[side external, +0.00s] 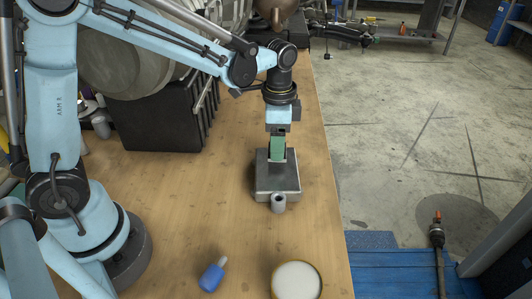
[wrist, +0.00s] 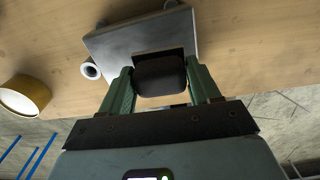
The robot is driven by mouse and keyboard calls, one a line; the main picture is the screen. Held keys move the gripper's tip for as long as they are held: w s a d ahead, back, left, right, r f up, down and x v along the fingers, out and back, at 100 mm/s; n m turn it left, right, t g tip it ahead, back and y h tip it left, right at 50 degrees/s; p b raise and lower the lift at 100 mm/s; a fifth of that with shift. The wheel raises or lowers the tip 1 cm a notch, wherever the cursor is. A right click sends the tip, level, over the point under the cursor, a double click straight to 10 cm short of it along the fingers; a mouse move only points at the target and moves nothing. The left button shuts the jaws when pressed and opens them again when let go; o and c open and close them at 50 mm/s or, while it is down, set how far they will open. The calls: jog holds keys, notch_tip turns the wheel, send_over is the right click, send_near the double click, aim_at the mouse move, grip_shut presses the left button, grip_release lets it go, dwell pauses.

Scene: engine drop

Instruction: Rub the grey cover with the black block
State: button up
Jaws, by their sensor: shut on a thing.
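The grey cover (side external: 288,186) is a squarish metal piece with a short round spout (side external: 278,203) at its near edge, lying on the wooden bench. In the wrist view the cover (wrist: 112,42) fills the top middle, with the spout's round opening at its left. My gripper (side external: 278,158) points down over the cover. Its green fingers (wrist: 160,78) are shut on the black block (wrist: 160,76), a dark rounded piece between them. The block is at or just above the cover's top; I cannot tell whether they touch. In the side view the fingers mostly hide it.
The wooden bench (side external: 180,215) is clear around the cover. A blue-handled small tool (side external: 212,276) and a round tin with a white top (side external: 296,281) lie near the front. A black ribbed box (side external: 160,122) stands behind to the left. The bench's right edge is close to the cover.

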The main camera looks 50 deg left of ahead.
jog(key=shift+d+r, duration=0.1)
jog(key=shift+r, duration=2.25)
